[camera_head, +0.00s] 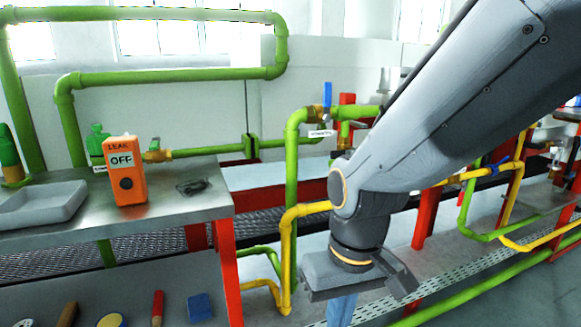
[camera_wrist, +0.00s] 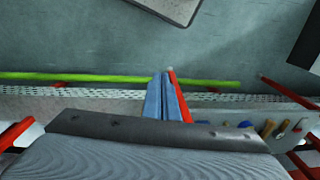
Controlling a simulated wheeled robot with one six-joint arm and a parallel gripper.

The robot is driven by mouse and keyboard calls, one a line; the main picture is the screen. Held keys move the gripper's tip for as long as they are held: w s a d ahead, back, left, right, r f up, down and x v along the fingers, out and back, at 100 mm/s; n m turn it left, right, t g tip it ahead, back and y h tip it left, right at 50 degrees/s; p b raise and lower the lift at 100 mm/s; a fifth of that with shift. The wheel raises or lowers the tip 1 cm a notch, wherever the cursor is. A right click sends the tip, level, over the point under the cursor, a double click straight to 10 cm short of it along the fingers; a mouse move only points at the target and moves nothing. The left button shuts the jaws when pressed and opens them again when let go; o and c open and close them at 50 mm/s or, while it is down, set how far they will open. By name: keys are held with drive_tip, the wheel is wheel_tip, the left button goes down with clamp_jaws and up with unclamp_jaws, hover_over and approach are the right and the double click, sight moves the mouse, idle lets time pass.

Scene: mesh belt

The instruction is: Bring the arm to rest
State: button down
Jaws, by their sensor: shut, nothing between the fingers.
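My gripper (camera_head: 341,312) hangs pointing down in the head view, right of the metal table and in front of the pipes. Its blue fingers run out of the bottom edge, so the tips are hidden there. In the wrist view my gripper (camera_wrist: 163,76) shows two blue fingers pressed together with nothing between them. The fingers are over the floor and the perforated strip. My arm reaches in from the upper right of the head view, bent at its lower joint.
The metal table (camera_head: 172,212) holds an orange LEAK OFF box (camera_head: 126,183), a grey tray (camera_head: 72,208) and a small dark object (camera_head: 194,187). Green pipes (camera_head: 292,180) and yellow pipes (camera_head: 287,250) stand behind and beside my gripper. Several tools lie low, including a blue block (camera_head: 199,307).

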drive_tip(key=s+d+r+m+p, duration=0.2)
drive_tip(key=d+r+p, duration=0.9)
drive_tip(key=p, duration=0.7)
wheel_tip(320, 180, up, 4)
drive_tip(key=shift+s+d+f+m+h, duration=0.2)
drive_tip(key=shift+d+m+h, duration=0.2)
drive_tip(key=shift+m, duration=0.3)
drive_tip(key=c, duration=1.8)
unclamp_jaws()
drive_tip(key=shift+d+r, duration=0.1)
drive_tip(key=shift+o, duration=0.8)
drive_tip(key=shift+w, duration=0.1)
drive_tip(key=w+d+r+n+t+y, duration=0.15)
drive_tip(key=w+d+n+t, duration=0.6)
drive_tip(key=w, duration=0.75)
drive_tip(key=w+d+n+t+y, duration=0.3)
drive_tip(key=w+d+n+t, duration=0.15)
drive_tip(key=w+d, duration=0.85)
drive_tip(key=w+d+r+n+t+y, duration=0.15)
drive_tip(key=w+d+n+t, duration=0.45)
drive_tip(key=w, duration=1)
drive_tip(key=shift+n+g, duration=0.6)
drive_tip(key=shift+g, duration=0.1)
drive_tip(key=x, duration=0.4)
drive_tip(key=d+x, duration=0.1)
drive_tip(key=x, duration=0.1)
drive_tip(key=shift+w+a+p, duration=0.15)
drive_tip(key=shift+w+p, duration=0.2)
drive_tip(key=shift+w, duration=0.2)
